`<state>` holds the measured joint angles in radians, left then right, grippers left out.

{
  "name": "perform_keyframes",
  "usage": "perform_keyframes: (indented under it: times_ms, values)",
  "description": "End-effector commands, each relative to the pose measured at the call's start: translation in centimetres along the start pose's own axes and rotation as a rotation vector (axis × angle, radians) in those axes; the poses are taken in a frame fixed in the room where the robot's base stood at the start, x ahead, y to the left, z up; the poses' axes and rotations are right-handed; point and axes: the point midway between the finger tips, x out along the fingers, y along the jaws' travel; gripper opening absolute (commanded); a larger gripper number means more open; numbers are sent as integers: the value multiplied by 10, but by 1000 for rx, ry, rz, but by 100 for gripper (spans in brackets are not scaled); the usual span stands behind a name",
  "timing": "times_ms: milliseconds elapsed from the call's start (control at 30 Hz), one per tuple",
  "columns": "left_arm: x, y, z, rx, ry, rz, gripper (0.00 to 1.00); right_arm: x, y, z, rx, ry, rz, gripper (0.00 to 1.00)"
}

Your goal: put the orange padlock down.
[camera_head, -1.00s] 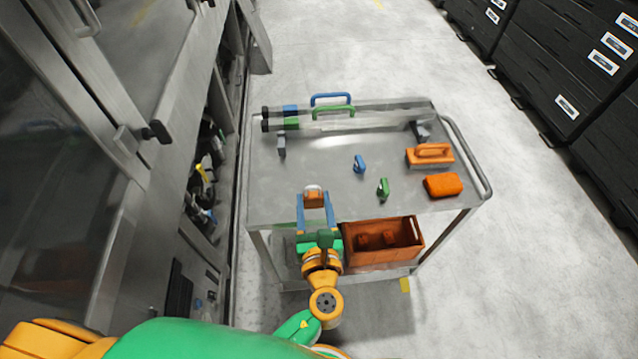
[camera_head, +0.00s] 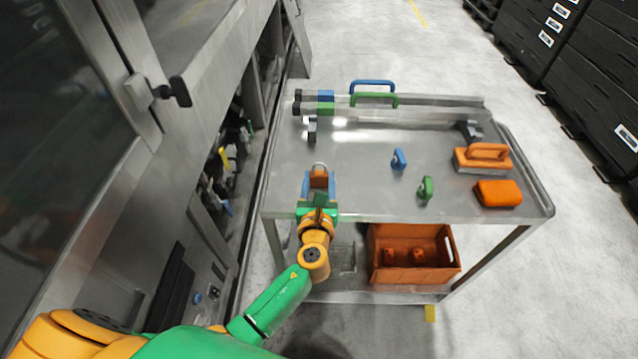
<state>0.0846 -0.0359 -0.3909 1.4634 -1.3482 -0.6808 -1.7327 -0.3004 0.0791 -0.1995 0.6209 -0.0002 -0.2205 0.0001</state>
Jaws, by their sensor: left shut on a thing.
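The orange padlock (camera_head: 319,179) has a pale metal shackle that points away from me. My left gripper (camera_head: 319,187) is shut on it, with a blue finger on each side of its body. The padlock is over the near left part of the grey metal cart top (camera_head: 370,190). I cannot tell whether it touches the surface or hangs just above it. My right gripper is not in view.
A blue padlock (camera_head: 399,160) and a green padlock (camera_head: 425,190) stand mid-cart. An orange-handled block (camera_head: 482,158) and an orange sponge-like block (camera_head: 497,194) lie at right. Handled tubes (camera_head: 350,108) lie at the back. An orange crate (camera_head: 452,272) sits on the lower shelf.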

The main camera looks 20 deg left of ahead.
Motion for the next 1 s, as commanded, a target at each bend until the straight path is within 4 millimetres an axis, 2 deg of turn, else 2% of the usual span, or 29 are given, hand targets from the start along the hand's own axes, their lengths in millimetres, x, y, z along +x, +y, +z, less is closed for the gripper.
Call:
perform_keyframes:
  times_ms: [33, 67, 133, 167, 467, 533, 667, 800, 900, 1000]
  values:
    - [0, 0, -2, 1, 0, 0, 0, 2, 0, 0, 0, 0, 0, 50]
    - [0, 0, -1, 0, 0, 0, 62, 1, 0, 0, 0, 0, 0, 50]
    - [0, 0, -1, 0, 0, 0, 81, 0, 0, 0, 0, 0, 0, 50]
    - [0, 0, -1, 0, 0, 0, 84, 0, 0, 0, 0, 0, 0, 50]
    - [-1, 0, 3, 0, -1, 0, 84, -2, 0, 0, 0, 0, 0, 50]
    - [-8, 0, 1, 1, 1, 0, 84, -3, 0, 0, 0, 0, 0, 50]
    - [-39, 0, 1, -1, 3, 0, 84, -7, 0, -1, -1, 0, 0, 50]
    - [-78, 0, -1, -1, 3, -1, 84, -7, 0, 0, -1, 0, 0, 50]
    - [-100, 0, -1, -1, 2, 0, 84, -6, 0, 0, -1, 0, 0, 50]
    - [-114, 0, 0, 0, 0, 0, 84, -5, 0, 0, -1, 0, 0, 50]
